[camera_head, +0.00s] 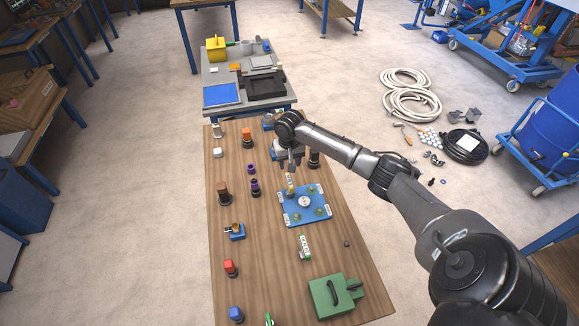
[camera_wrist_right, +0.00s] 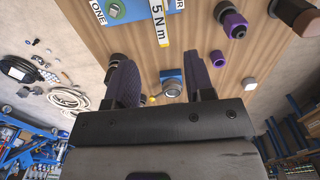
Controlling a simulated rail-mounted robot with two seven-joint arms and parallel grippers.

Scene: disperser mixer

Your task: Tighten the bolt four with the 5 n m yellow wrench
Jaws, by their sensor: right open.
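The blue plate (camera_head: 304,206) lies on the wooden table, with a white round centre and several bolt spots near its corners. A yellow piece (camera_head: 291,191) marked "5 N m" stands at its far-left corner; its yellow strip (camera_wrist_right: 163,35) shows in the right wrist view, between the "ONE" label (camera_wrist_right: 97,12) and a cut-off label ending in "UR" (camera_wrist_right: 179,4). I cannot tell whether it sits on bolt four. My right gripper (camera_head: 290,165) is just beyond that corner. In the wrist view its fingers (camera_wrist_right: 159,75) are apart and empty. My left gripper is out of view.
A green case (camera_head: 335,297) sits at the near right of the table. A blue-based holder (camera_head: 236,232), a red-topped piece (camera_head: 230,268) and purple pieces (camera_head: 254,187) stand along the left. A grey table (camera_head: 222,73) with a black tray adjoins the far end.

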